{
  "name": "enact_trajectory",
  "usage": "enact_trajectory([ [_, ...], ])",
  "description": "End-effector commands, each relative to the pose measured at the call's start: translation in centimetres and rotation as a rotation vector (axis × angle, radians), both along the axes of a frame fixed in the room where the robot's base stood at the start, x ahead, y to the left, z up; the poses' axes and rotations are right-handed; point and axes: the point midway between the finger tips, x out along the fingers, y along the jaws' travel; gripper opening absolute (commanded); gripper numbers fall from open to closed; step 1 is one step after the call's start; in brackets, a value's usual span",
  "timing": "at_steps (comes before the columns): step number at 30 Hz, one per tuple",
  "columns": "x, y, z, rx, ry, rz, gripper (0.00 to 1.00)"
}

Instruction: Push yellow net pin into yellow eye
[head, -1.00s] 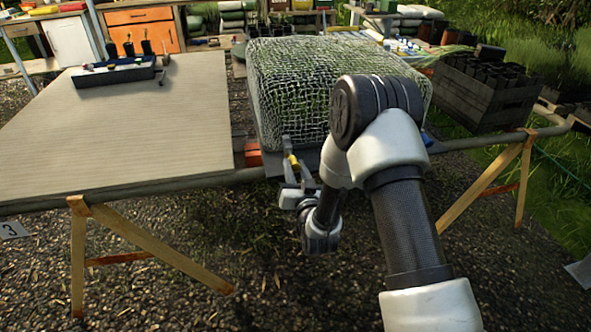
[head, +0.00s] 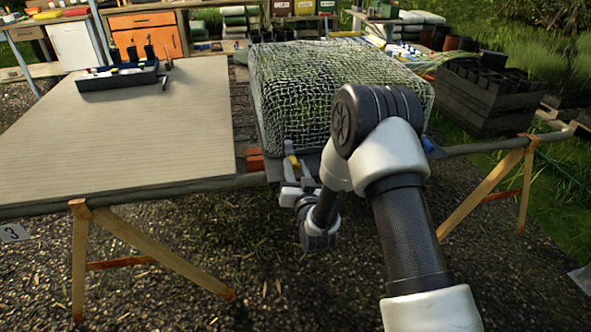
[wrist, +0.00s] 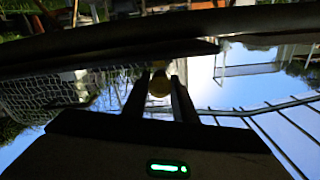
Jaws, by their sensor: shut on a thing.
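The yellow net pin (head: 292,162) is between the fingers of my gripper (head: 290,170) at the near left corner of the net-covered tray, just above the table's front rail. In the wrist view the pin's round yellow end (wrist: 160,85) shows between the two dark fingers (wrist: 162,98), which are shut on it. The white net (head: 335,95) lies over green plants in the middle of the table. The yellow eye cannot be made out, and I cannot tell whether the pin's tip touches it.
A red-orange block (head: 255,160) stands close left of my gripper. A blue item (head: 430,146) is at the net's right front. A bare board (head: 130,140) with a dark tool tray (head: 118,78) lies left. A dark crate (head: 485,97) stands right.

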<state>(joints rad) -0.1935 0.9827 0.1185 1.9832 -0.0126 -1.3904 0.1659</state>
Motion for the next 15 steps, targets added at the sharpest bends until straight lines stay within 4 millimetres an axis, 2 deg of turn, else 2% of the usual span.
enact_trajectory([
  [8, 0.68, 0.21, 0.00, 0.000, 0.000, 0.000, 0.02],
  [9, 0.67, 0.21, 0.00, 0.000, 0.001, 0.000, 0.30],
  [12, 0.65, 0.20, 0.00, 0.000, 0.001, 0.000, 0.47],
  [15, 0.64, 0.19, -0.02, 0.000, 0.001, 0.000, 0.47],
])
